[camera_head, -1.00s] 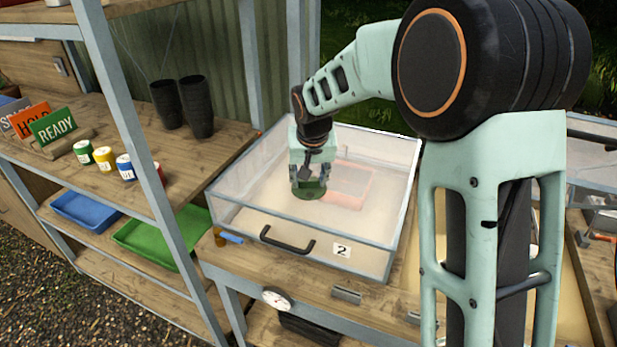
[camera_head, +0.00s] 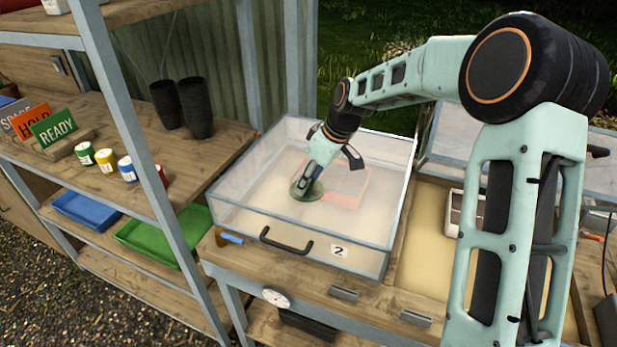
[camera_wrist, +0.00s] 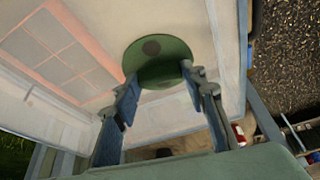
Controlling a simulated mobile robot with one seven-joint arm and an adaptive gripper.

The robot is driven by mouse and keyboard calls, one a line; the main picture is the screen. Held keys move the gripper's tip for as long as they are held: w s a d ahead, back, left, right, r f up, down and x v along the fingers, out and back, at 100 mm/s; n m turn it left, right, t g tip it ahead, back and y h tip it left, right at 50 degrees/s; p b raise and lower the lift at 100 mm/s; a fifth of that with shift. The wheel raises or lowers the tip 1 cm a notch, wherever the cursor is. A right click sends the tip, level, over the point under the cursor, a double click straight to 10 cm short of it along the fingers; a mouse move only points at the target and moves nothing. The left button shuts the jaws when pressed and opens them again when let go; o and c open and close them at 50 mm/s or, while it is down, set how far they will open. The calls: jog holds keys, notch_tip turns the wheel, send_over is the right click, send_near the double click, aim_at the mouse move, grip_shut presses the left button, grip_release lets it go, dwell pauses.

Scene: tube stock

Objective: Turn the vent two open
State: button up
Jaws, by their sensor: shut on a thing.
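The vent is a round green disc (camera_head: 309,196) on the clear lid of the box marked 2 (camera_head: 339,251). My gripper (camera_head: 303,186) reaches down to it from above and is shut on it, with the wrist tilted. In the wrist view the disc (camera_wrist: 168,76) shows a dark round spot and lies between the two fingertips (camera_wrist: 162,88). The part between the fingers is partly hidden, so I cannot tell how far the vent is turned.
A black handle (camera_head: 286,241) is on the box front. A reddish tray (camera_head: 346,180) shows through the lid. An open box with sand (camera_head: 425,240) is on the right. Shelves with black pots (camera_head: 196,108), paint tins and a READY sign (camera_head: 54,128) stand on the left.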

jog(key=shift+n+g, duration=0.4)
jog(key=shift+n, duration=0.6)
jog(key=o, duration=1.2)
jog(key=shift+c, duration=0.2)
jog(key=shift+r, duration=0.1)
jog(key=v, duration=1.2)
jog(key=shift+d, duration=0.15)
jog(key=shift+w, duration=0.1)
